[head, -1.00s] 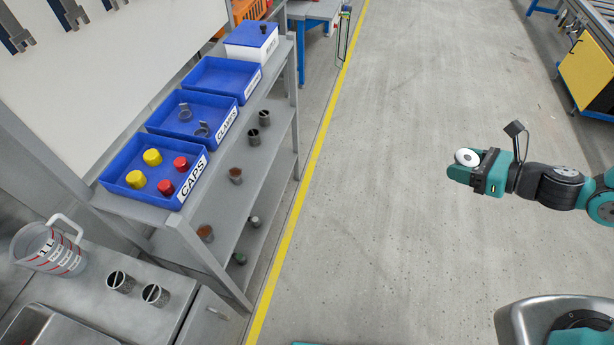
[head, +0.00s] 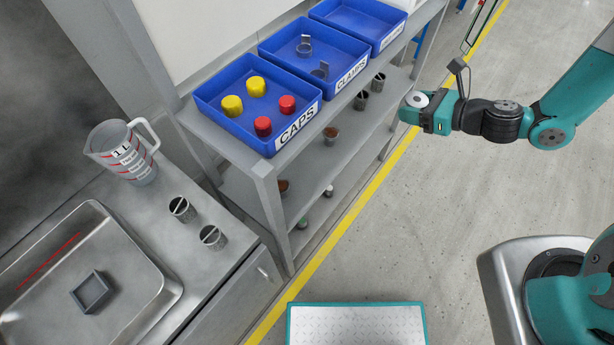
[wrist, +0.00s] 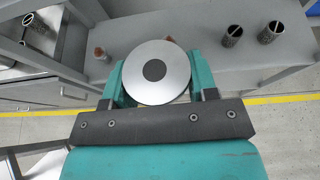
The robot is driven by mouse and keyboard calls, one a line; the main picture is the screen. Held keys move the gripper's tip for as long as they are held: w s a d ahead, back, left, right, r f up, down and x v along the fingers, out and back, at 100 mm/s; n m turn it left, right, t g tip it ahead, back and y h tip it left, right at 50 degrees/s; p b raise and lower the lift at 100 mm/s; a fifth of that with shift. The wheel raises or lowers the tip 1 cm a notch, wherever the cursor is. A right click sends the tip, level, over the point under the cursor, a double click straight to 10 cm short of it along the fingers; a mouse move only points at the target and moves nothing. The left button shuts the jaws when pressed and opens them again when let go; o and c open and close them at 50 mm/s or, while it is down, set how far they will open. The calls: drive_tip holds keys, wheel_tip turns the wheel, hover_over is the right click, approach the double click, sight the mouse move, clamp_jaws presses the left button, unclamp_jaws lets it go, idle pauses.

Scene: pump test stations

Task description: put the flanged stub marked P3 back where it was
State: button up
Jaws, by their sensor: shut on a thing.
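My gripper (head: 419,112) is shut on a flanged stub and holds it in the air to the right of the grey shelf rack. In the wrist view the stub (wrist: 133,74) shows as a round metal flange with a dark hole in its middle, between the two green fingers. The stub (head: 417,99) is small and pale in the head view. No P3 mark can be read on it in either view. Several stub-like pieces stand on the rack's lower shelves, and one of them (head: 331,133) is on the middle shelf; their marks cannot be read.
The rack's top holds a blue CAPS tray (head: 219,115), a CLAMPS tray (head: 359,84) and another blue tray (head: 366,9). A steel counter at left bears a jug (head: 125,158), two dark cylinders (head: 212,237) and a steel basin (head: 155,282).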

drive_tip(key=w+a+f+b, duration=0.3)
drive_tip(key=a+f+b, duration=1)
drive_tip(key=f+b, duration=0.15)
drive_tip(key=b, duration=0.5)
hover_over(307, 168)
wheel_tip(307, 168, down, 7)
drive_tip(key=shift+w+f, duration=0.1)
drive_tip(key=shift+f, duration=2.25)
drive_tip(key=shift+f+b, duration=0.15)
drive_tip(key=shift+b, duration=0.15)
drive_tip(key=o, duration=1.2)
drive_tip(key=shift+c, duration=0.2)
